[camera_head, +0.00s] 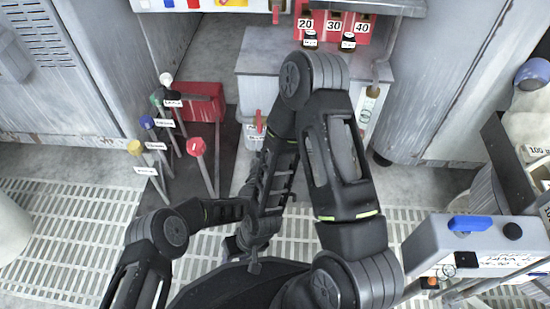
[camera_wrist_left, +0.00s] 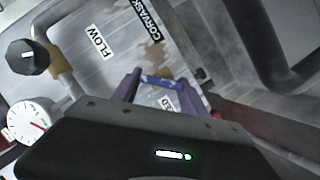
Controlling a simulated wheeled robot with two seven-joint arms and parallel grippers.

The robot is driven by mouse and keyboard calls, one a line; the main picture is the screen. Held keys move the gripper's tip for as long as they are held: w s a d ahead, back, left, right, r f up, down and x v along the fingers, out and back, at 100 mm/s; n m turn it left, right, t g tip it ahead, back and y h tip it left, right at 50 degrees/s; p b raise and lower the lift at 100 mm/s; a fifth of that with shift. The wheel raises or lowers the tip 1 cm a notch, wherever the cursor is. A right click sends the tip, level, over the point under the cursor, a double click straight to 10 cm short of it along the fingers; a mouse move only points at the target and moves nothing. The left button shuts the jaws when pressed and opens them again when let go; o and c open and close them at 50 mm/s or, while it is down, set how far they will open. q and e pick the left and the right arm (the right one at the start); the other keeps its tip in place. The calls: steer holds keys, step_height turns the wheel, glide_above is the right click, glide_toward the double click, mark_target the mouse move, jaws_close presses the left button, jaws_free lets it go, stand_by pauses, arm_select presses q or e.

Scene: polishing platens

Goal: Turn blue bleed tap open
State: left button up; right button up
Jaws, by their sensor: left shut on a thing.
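In the left wrist view, my left gripper (camera_wrist_left: 155,82) has its two purple-grey fingers on either side of a small blue bar, which looks like the blue bleed tap (camera_wrist_left: 160,82). It is shut on it; the tap's body is mostly hidden. A white label with partly readable lettering lies just below the bar. In the head view my left gripper is hidden. My right gripper (camera_head: 244,241) is low in the middle of the head view, at the end of the folded arm and apart from the fittings. Its fingers are too dark to read.
In the wrist view are a black knob (camera_wrist_left: 28,57), a dial gauge (camera_wrist_left: 29,121) and a FLOW label (camera_wrist_left: 101,42). In the head view, colour-topped rods (camera_head: 196,147) stand at left. A grey box with a blue piece (camera_head: 471,223) is at right.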

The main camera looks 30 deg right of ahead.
arm_select(q)
steer(key=shift+f+n+h, duration=0.1)
steer(key=shift+n+h, duration=0.5)
steer(key=shift+n, duration=0.7)
steer(key=o, duration=1.4)
steer(key=shift+s+a+r+p, duration=0.2)
steer(key=shift+a+r+p, duration=0.05)
steer(key=shift+a+p, duration=0.2)
steer(key=p+v, duration=0.3)
steer(key=v, duration=0.3)
steer(key=shift+s+a+f+p, duration=0.1)
steer(key=shift+s+a+p, duration=0.2)
steer(key=shift+a, duration=0.1)
